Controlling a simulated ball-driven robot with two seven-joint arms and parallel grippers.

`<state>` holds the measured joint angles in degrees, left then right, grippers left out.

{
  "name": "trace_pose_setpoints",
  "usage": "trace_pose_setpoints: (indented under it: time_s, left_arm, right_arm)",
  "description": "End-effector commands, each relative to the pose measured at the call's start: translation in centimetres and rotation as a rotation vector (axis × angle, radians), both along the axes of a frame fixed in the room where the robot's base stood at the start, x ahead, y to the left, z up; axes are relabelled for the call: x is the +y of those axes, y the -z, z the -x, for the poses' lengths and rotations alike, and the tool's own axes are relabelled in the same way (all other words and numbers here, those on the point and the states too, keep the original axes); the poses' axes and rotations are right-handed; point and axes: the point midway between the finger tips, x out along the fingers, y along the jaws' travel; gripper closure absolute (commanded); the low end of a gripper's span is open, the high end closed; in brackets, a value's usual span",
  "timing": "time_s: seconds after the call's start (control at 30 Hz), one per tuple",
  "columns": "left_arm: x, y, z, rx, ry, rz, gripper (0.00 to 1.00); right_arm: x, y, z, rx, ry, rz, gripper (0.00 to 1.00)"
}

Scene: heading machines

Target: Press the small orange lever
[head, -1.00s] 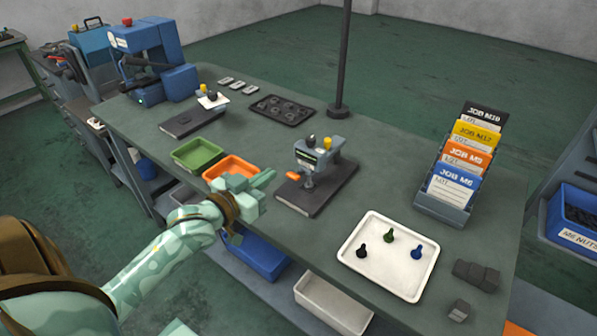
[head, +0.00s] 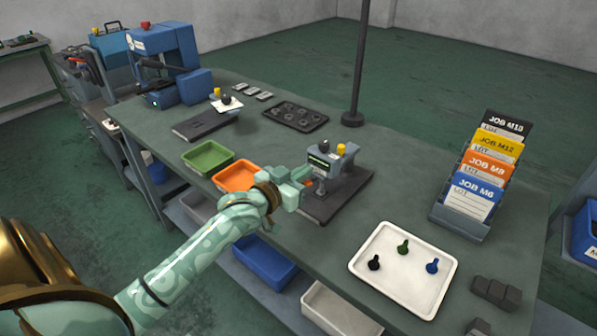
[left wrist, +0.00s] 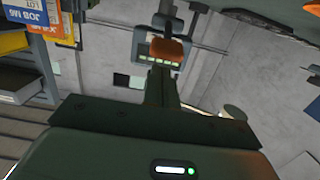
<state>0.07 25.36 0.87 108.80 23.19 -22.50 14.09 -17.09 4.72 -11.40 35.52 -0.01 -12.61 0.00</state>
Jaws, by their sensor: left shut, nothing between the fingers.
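The small grey machine (head: 332,163) stands on a dark base plate (head: 335,200) on the bench. Its small orange lever (head: 309,183) is mostly hidden behind my left gripper (head: 304,178) in the head view. The left gripper is shut and empty, at the machine's left front side, very close to the lever. In the left wrist view the orange lever (left wrist: 170,50) shows just past the shut fingers (left wrist: 161,88), in front of the machine's lit display (left wrist: 145,58). I cannot tell whether the fingers touch it. My right gripper is out of view.
A green tray (head: 207,158) and an orange tray (head: 236,176) lie left of the gripper. A white tray (head: 395,297) with three small pegs is at the front right. A job card rack (head: 458,222) stands at right. A dark pole (head: 358,70) rises behind the machine.

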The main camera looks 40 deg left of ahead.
Motion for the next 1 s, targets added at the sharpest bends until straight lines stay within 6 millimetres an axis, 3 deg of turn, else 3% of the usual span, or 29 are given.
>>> trace_pose_setpoints:
  time_s: [0.13,0.63,1.0]
  left_arm:
    - [0.0,1.1,0.5,0.000,0.000,0.001,1.00]
    - [0.1,1.2,0.7,-0.001,-0.001,0.000,1.00]
    - [0.1,2.1,1.3,0.000,-0.001,0.000,1.00]
  right_arm:
    - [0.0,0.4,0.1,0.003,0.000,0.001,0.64]
    - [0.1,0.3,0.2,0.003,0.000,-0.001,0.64]
    - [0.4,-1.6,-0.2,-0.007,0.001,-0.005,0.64]
